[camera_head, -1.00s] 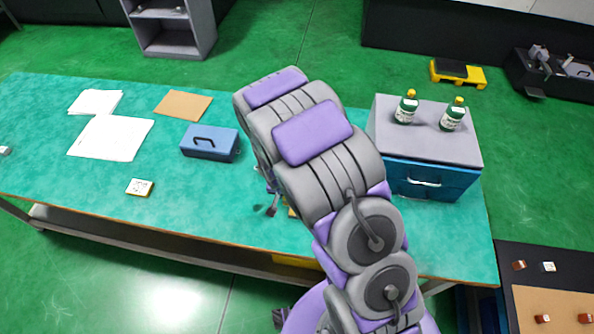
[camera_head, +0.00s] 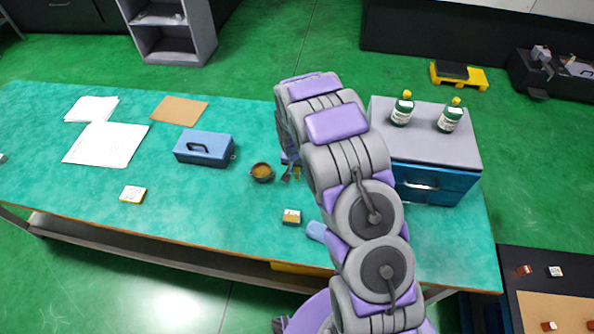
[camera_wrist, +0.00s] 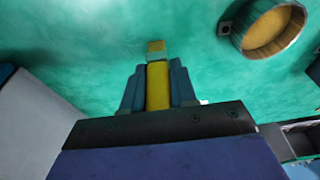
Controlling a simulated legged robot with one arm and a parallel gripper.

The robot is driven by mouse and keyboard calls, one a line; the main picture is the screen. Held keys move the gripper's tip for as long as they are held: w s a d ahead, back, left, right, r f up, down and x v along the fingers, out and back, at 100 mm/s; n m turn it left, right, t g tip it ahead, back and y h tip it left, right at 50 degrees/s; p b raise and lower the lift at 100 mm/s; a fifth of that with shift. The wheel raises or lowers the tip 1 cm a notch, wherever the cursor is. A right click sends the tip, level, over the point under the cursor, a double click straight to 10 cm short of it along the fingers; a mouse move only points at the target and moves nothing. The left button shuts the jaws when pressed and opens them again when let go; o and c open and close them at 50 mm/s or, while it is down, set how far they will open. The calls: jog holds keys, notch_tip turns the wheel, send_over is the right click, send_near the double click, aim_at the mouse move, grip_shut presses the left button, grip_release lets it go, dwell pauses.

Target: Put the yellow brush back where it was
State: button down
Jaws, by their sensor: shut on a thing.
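In the wrist view, the yellow brush (camera_wrist: 158,92) is between the two blue-grey fingers of my gripper (camera_wrist: 158,80), which is shut on it. The brush's original spot is not marked in any frame.
A round bowl (camera_head: 262,172) stands just left of my gripper; it also shows in the wrist view (camera_wrist: 273,28). A blue toolbox (camera_head: 205,147) is farther left. A small box (camera_head: 292,216) is near the front edge. A drawer cabinet (camera_head: 437,187) with two bottles stands right.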

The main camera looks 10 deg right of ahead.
jog(key=shift+a+f, duration=0.15)
jog(key=shift+f, duration=0.65)
jog(key=shift+a+f, duration=0.15)
jog(key=shift+a, duration=0.85)
jog(key=c, duration=1.3)
grip_release()
jog(key=shift+d, duration=0.15)
jog(key=o, duration=0.4)
jog(key=shift+d, duration=0.7)
jog(key=shift+a+r, duration=0.25)
jog(key=shift+a, duration=0.3)
jog(key=shift+a+r, duration=0.1)
jog(key=shift+r, duration=0.15)
jog(key=s+d+p+v, duration=0.1)
jog(key=s+v, duration=0.1)
jog(key=v, duration=0.7)
jog(key=s+d+f+p+v, duration=0.1)
jog(key=v, duration=0.8)
jog(key=s+r+n+g, duration=0.1)
jog(key=s+r, duration=0.4)
jog(key=s, duration=0.7)
jog(key=s+r+n+g, duration=0.1)
jog(key=s+r, duration=0.5)
jog(key=s, duration=0.6)
jog(key=s+r+n+g+y, duration=0.1)
jog(key=s+r, duration=0.4)
jog(key=s, duration=0.7)
jog(key=shift+s+d+r+n+g, duration=0.1)
jog(key=shift+s+r+n+g, duration=0.1)
jog(key=shift+r+n+g, duration=0.35)
